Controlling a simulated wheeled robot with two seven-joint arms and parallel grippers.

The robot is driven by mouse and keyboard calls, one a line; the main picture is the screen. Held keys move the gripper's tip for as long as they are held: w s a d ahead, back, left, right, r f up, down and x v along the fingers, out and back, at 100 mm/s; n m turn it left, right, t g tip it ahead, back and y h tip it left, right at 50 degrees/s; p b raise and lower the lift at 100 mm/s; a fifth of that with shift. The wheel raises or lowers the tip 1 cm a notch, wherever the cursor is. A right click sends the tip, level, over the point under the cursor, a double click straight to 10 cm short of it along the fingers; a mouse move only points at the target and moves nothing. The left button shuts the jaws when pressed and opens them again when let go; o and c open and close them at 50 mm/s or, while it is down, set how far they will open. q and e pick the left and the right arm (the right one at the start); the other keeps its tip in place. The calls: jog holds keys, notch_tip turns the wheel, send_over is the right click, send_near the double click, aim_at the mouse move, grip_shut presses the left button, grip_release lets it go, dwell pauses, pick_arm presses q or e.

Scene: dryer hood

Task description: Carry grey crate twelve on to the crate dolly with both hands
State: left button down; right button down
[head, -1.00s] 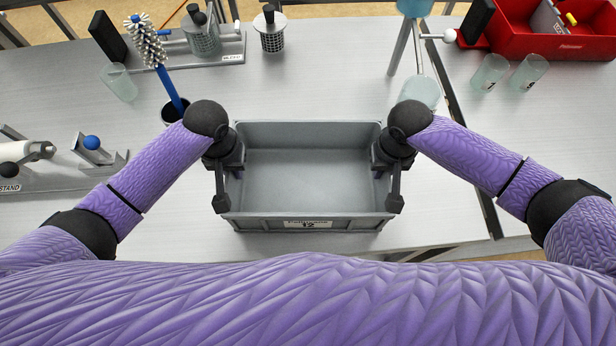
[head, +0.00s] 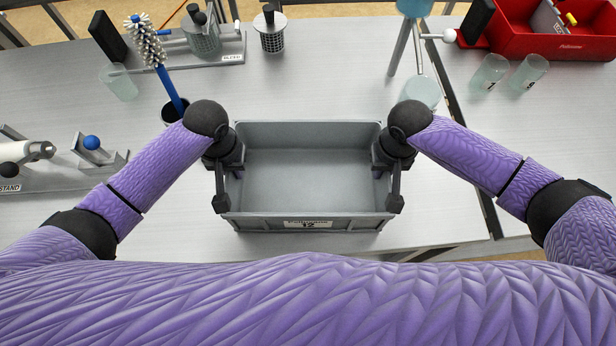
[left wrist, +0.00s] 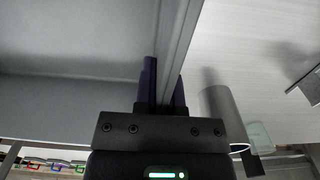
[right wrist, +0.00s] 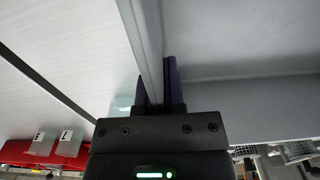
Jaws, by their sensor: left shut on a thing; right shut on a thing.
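Grey crate twelve (head: 308,170) is open and empty in the middle of the head view, with its label "12" on the near wall. My left gripper (head: 232,168) is shut on the crate's left side wall. In the left wrist view its fingers (left wrist: 163,85) straddle the crate rim (left wrist: 178,45). My right gripper (head: 386,168) is shut on the right side wall. In the right wrist view its fingers (right wrist: 158,88) straddle that rim (right wrist: 145,40). The crate looks level; I cannot tell whether its bottom touches the bench. The crate dolly is not in view.
The crate is over the near part of the grey bench (head: 330,80). A brush (head: 160,65) in a dark cup stands behind it at the left. A stand (head: 400,45), beakers (head: 490,72) and a red bin (head: 550,35) are at the back right.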

dwell(0.5)
